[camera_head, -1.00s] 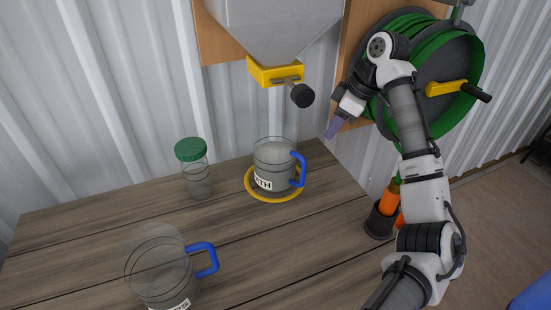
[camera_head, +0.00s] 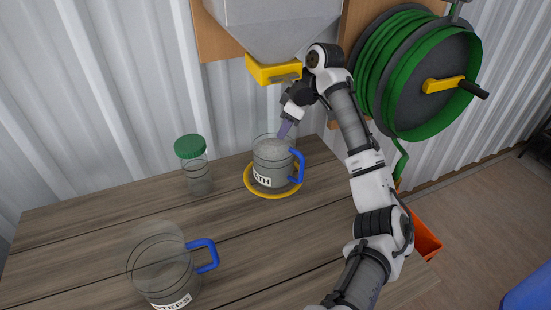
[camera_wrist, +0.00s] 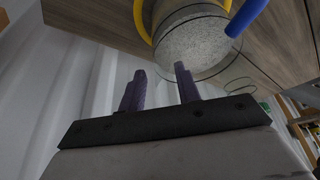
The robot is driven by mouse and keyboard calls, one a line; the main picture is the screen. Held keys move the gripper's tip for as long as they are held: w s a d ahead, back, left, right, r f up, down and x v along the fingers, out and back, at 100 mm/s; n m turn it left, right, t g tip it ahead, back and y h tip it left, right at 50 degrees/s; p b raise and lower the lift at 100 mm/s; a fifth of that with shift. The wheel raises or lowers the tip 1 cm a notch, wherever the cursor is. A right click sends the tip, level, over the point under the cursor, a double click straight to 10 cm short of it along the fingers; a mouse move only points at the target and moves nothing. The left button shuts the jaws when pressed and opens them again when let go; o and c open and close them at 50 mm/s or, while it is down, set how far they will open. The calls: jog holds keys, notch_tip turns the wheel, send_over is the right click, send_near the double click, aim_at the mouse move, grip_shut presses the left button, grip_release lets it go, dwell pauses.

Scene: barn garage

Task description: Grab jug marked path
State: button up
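The jug marked PATH (camera_head: 268,165) is clear with a blue handle on its right side and grey grainy contents. It stands upright on a yellow ring (camera_head: 262,194) near the back of the bench. In the wrist view the jug (camera_wrist: 195,45) shows beyond my fingers, with part of its blue handle at the upper right. My gripper (camera_head: 283,131) is at the jug's back right rim in the head view; I cannot tell if it touches. In the wrist view its two purple fingers (camera_wrist: 161,72) are apart with nothing held between them.
A second clear jug marked STEPS (camera_head: 160,268) stands at the front left. A green-lidded jar (camera_head: 195,172) is left of the PATH jug. A grey hopper with a yellow outlet (camera_head: 272,70) hangs above. A green hose reel (camera_head: 420,75) is at the right.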

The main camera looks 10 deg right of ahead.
jog(key=shift+a+f, duration=0.1)
jog(key=shift+f, duration=0.05)
grip_shut()
dwell(1.4)
